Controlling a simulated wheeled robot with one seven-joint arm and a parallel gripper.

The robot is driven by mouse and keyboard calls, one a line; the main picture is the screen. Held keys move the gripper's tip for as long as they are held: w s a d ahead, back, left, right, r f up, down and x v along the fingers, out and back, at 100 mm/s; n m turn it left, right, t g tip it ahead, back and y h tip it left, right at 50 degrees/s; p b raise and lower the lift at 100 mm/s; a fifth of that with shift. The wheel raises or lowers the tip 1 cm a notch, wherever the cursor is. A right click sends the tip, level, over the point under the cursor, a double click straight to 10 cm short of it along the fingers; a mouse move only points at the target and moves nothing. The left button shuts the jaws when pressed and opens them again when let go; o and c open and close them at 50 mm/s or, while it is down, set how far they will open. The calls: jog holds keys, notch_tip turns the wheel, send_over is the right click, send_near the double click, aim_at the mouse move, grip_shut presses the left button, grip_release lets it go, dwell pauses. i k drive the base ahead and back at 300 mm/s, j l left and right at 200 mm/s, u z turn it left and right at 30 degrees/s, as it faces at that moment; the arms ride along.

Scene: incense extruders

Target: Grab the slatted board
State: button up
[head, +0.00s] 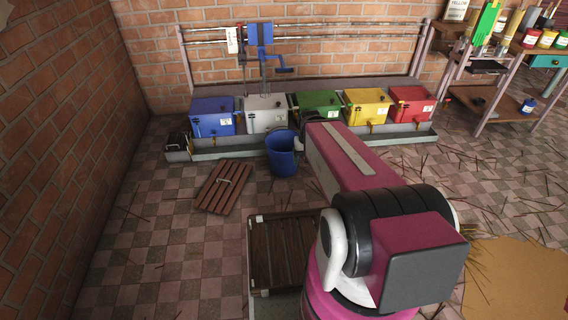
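A reddish-brown slatted board (218,193) lies on the checkered floor left of centre, turned at an angle.
A blue bucket (281,158) stands right of the board. Behind is a low rack with blue (212,122), white, green, yellow (367,108) and red bins. A dark slatted panel (283,255) is in front. Brick wall bounds the left. Thin sticks litter the floor.

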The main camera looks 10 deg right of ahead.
aim_at(228, 207)
jog(key=j, duration=2.1)
jog(key=i, duration=0.05)
